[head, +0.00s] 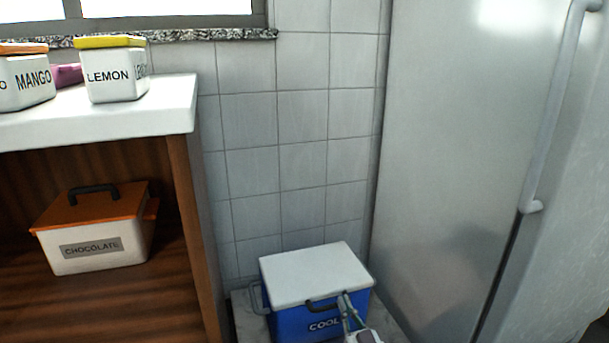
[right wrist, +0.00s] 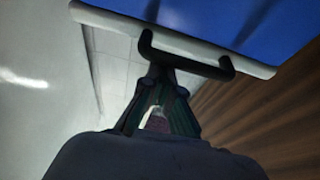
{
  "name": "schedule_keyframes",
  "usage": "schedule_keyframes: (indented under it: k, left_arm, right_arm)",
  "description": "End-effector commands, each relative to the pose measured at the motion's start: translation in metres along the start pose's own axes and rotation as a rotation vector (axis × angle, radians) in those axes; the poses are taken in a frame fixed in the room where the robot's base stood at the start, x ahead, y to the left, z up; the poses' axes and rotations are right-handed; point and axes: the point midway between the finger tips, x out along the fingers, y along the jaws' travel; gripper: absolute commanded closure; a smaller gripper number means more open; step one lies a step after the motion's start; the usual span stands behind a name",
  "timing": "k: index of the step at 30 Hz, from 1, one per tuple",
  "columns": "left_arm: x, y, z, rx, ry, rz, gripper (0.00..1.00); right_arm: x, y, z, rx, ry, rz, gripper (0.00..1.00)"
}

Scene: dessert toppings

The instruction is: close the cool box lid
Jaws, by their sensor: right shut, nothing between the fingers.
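The cool box (head: 300,322) is blue with "COOL" on its front and stands low in the head view, beside the fridge. Its white lid (head: 315,272) lies flat over the top, with no clear gap visible. A black handle (head: 321,304) sits at the lid's front edge; it also shows in the right wrist view (right wrist: 190,54). My right gripper (head: 345,298) is shut and empty, its fingertips at the handle; whether they touch it, I cannot tell. In the right wrist view, its fingers (right wrist: 163,88) point at the handle. My left gripper is out of view.
A tall grey fridge (head: 450,150) stands close on the right. A wooden shelf unit on the left holds a chocolate box (head: 95,240); lemon (head: 108,76) and mango (head: 28,82) containers stand on its white top (head: 165,95). A tiled wall (head: 290,130) is behind.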

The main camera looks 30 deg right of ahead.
Motion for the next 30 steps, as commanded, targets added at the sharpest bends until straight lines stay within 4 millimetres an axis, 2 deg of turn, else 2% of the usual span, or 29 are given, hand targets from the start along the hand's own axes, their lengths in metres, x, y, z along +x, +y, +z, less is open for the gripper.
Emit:
schedule_keyframes:
  k: [1, 14, 19, 30]
  left_arm:
    - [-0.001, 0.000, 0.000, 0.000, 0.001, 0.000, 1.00]
    - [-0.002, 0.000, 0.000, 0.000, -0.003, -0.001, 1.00]
    - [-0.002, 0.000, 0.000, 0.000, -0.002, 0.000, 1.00]
    - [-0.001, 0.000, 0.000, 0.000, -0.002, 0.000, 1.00]
  right_arm:
    - [-0.005, 0.000, 0.010, 0.001, -0.026, 0.003, 1.00]
    - [-0.012, -0.001, 0.012, 0.001, -0.031, 0.004, 1.00]
    - [-0.038, -0.001, 0.005, -0.001, -0.019, 0.003, 1.00]
    - [-0.117, 0.000, -0.024, -0.002, -0.008, 0.001, 1.00]
